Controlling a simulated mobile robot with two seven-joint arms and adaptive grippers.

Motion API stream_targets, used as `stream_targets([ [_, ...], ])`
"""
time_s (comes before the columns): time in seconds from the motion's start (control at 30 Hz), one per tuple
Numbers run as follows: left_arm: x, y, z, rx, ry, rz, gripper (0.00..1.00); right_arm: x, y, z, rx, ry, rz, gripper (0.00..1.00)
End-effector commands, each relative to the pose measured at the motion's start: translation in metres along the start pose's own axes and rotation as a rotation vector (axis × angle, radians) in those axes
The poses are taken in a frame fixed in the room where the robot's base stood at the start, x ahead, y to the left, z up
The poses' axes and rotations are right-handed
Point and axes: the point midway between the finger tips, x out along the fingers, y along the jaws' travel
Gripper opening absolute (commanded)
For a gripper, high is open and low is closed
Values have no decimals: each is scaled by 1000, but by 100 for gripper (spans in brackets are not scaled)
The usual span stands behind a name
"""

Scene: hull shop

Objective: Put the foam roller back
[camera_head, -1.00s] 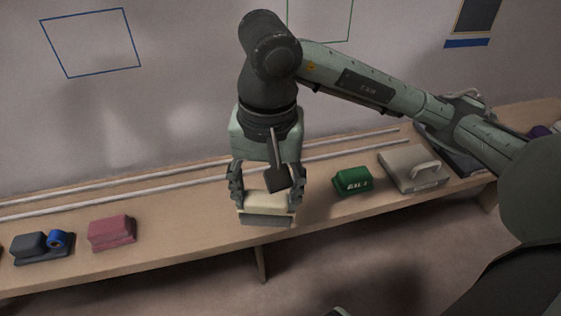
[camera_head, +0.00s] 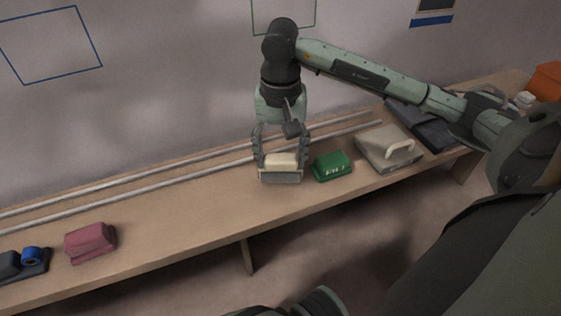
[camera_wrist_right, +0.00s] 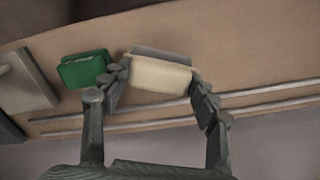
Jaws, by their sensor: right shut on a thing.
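A cream block with a grey lower part (camera_head: 281,161), which I take to be the foam roller, is between the fingers of my right gripper (camera_head: 282,165). The fingers are shut on its two ends. It also shows in the right wrist view (camera_wrist_right: 160,76) between both fingers. It is over the front half of the wooden bench, just left of a green box (camera_head: 332,166); I cannot tell whether it touches the bench top. My left gripper is not in view.
The wooden bench (camera_head: 190,208) runs along the wall, with two pale rails (camera_head: 150,179) at its back. A beige case (camera_head: 385,152) stands right of the green box. A pink block (camera_head: 90,242) and a dark tray with a blue roll (camera_head: 32,255) lie left. Between pink block and gripper is clear.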

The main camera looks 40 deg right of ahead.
Motion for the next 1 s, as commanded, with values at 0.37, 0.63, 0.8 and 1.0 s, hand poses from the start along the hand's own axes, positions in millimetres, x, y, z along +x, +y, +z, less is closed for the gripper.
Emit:
stream_targets([
  [0.37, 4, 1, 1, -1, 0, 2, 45, 26, 0, 1, -1, -1, 0, 34],
  [0.63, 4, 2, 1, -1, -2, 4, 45, 26, 0, 1, -1, -1, 0, 80],
  [0.8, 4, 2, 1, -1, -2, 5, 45, 26, 0, 1, -1, -1, 0, 80],
  [1.0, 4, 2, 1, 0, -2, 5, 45, 16, -1, 0, -1, 2, -2, 80],
])
